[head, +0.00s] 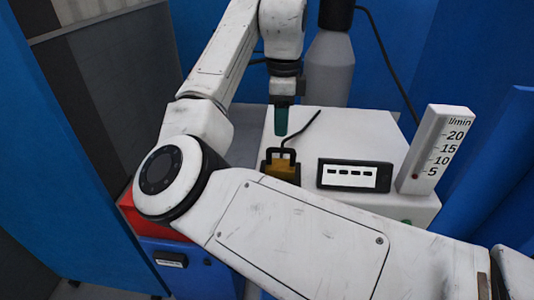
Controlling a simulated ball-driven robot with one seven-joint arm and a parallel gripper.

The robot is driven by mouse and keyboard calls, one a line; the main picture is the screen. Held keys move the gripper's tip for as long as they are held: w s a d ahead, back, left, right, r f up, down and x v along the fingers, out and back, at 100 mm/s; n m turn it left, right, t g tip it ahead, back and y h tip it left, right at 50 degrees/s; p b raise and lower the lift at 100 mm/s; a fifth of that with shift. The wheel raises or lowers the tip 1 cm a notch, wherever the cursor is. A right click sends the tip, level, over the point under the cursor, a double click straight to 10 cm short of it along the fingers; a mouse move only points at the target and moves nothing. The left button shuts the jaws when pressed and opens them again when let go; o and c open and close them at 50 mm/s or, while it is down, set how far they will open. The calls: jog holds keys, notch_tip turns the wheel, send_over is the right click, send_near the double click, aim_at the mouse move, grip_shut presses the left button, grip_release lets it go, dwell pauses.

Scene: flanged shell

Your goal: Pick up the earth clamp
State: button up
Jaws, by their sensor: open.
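The earth clamp (280,168), a yellow-orange and black piece with a dark cable rising from it, sits on the white box (340,127). Its lower part is hidden behind my forearm. My gripper (281,132) points down above and just behind the clamp in the picture, apart from it as far as I can see. Its teal fingers overlap in this view, so the gap between them is hard to see. Nothing shows held in it.
A dark display panel (354,175) and a white flow gauge (436,150) marked l/min stand to the clamp's right. A grey cylinder (329,70) stands behind the box. A red case (150,222) lies at the left. Blue panels (75,150) close in both sides.

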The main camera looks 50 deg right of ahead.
aim_at(281, 148)
jog(key=shift+d, duration=0.2)
jog(key=f, duration=0.5)
jog(key=shift+w+p, duration=0.2)
jog(key=shift+p, duration=0.2)
jog(key=shift+s+a+f+p, duration=0.15)
jog(key=shift+f+p, duration=0.25)
jog(key=shift+f, duration=1)
jog(key=shift+s+f+p, duration=0.15)
jog(key=shift+f+p, duration=0.25)
jog(key=shift+f, duration=0.95)
jog(key=shift+c, duration=0.2)
grip_shut()
jog(key=shift+r, duration=0.1)
